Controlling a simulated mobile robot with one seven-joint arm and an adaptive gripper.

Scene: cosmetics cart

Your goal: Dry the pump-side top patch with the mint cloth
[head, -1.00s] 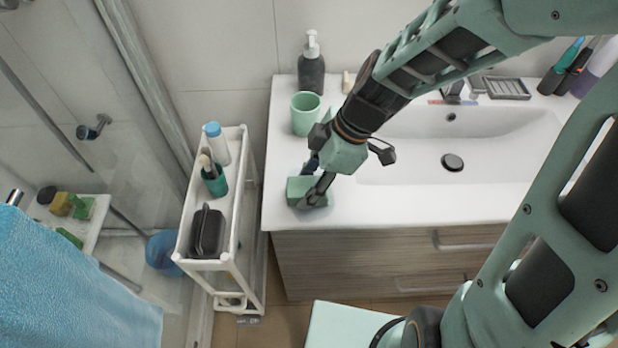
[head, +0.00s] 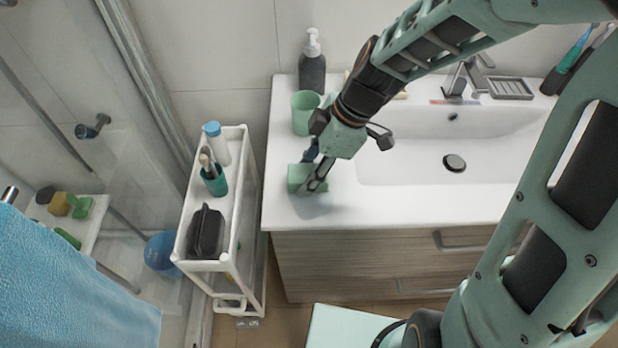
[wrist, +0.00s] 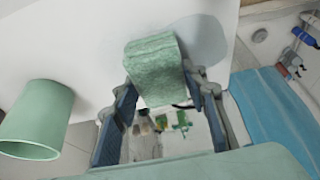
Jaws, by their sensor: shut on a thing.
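The mint cloth (head: 298,177) is a folded, block-like pad on the left part of the white washbasin top. My gripper (head: 314,180) is shut on it. In the wrist view the cloth (wrist: 153,62) sits between the two fingers of my gripper (wrist: 160,88). A greyish patch (head: 316,207) shows on the top just in front of the cloth; in the wrist view this patch (wrist: 205,38) lies beside and partly behind the cloth. The dark pump bottle (head: 312,72) stands at the back left of the top. I cannot tell whether the cloth touches the surface.
A mint cup (head: 303,112) stands close behind the cloth, left of my gripper. The basin (head: 410,165) is to the right. The front left corner of the top is clear.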

